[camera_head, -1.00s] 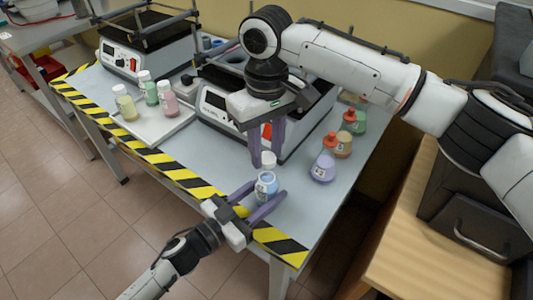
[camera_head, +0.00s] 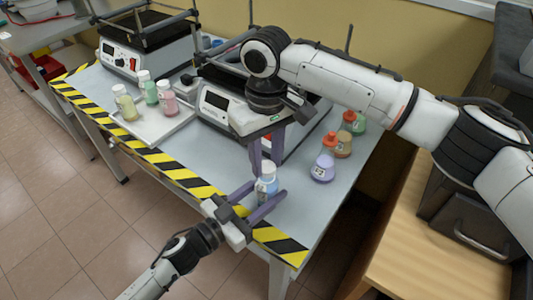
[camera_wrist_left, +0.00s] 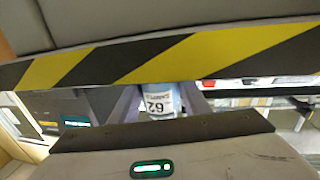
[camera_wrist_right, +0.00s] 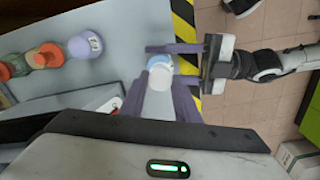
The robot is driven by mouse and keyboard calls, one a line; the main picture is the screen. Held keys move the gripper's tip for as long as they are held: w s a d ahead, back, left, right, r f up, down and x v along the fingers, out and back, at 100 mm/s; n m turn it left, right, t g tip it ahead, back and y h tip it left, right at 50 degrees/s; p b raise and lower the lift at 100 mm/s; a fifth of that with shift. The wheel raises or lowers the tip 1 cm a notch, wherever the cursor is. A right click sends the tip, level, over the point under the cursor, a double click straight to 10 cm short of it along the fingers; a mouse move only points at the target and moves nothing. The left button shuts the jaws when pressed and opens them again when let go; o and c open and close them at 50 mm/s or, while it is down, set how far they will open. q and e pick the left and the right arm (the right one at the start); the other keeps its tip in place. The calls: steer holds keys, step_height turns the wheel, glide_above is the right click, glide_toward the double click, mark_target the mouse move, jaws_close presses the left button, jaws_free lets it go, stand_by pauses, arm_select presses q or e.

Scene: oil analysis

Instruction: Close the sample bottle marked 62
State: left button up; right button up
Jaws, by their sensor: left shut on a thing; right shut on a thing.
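The sample bottle (camera_head: 266,188) holds blue liquid and stands at the table's front edge. Its label reads 62 in the left wrist view (camera_wrist_left: 157,103). My left gripper (camera_head: 265,198) is shut on the bottle's body from the front. A white cap (camera_head: 268,169) is on top of the bottle, between the fingers of my right gripper (camera_head: 263,168), which points down from above and is shut on it. In the right wrist view the cap (camera_wrist_right: 160,77) covers the bottle's mouth (camera_wrist_right: 160,60); I cannot tell how far it is screwed on.
A white tray (camera_head: 160,128) with several capped bottles is at the left. A heating device (camera_head: 215,105) stands behind my right gripper. Striped tape (camera_head: 180,171) marks the front edge.

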steer(key=shift+f, duration=0.65)
stand_by(0.5)
steer(key=m, duration=0.7)
steer(key=shift+m, duration=0.4)
steer(key=m, duration=0.7)
steer(key=shift+s, duration=0.1)
steer(key=m, duration=0.7)
steer(key=shift+m, duration=0.3)
steer(key=m, duration=0.4)
steer(key=shift+d, duration=0.1)
steer(key=m, duration=0.4)
